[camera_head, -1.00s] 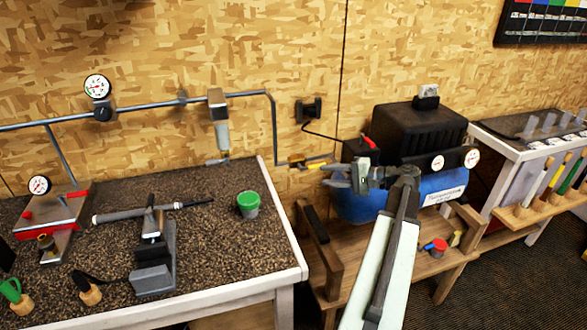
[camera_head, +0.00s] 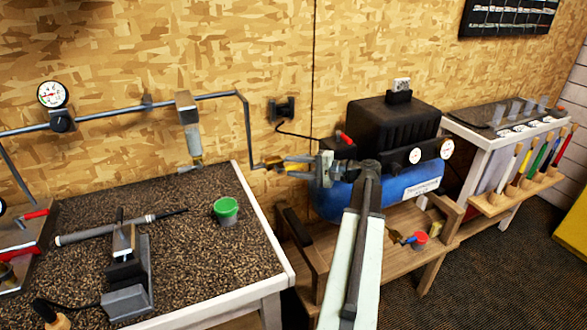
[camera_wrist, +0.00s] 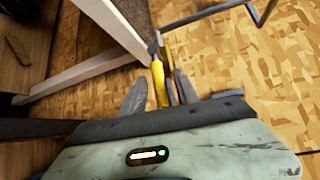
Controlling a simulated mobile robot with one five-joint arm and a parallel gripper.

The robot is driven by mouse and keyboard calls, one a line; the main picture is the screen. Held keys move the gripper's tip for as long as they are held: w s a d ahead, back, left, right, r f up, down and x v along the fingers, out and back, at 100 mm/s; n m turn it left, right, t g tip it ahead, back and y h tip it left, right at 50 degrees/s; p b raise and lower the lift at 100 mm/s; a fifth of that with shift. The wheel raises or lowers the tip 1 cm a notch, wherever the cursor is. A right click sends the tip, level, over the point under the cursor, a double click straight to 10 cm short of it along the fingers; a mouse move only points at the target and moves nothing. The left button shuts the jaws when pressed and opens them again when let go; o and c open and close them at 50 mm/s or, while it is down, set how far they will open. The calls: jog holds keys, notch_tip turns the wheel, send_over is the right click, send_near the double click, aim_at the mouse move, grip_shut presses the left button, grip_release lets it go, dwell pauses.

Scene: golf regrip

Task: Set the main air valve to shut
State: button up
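The main air valve (camera_head: 273,162) has a yellow lever and sits at the lower end of the grey pipe, left of the blue compressor. My gripper (camera_head: 297,167) is at the valve's right side in the head view, its fingers pointing left at it. The gripper is open. Whether a finger touches the lever I cannot tell. The valve body is partly hidden.
The blue compressor (camera_head: 400,190) with its black top stands on a wooden stand just right of the gripper. A workbench (camera_head: 180,250) with a green-lidded cup (camera_head: 226,210) is at left. A wall outlet (camera_head: 283,109) is above the valve.

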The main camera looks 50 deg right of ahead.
grip_shut()
dwell(1.4)
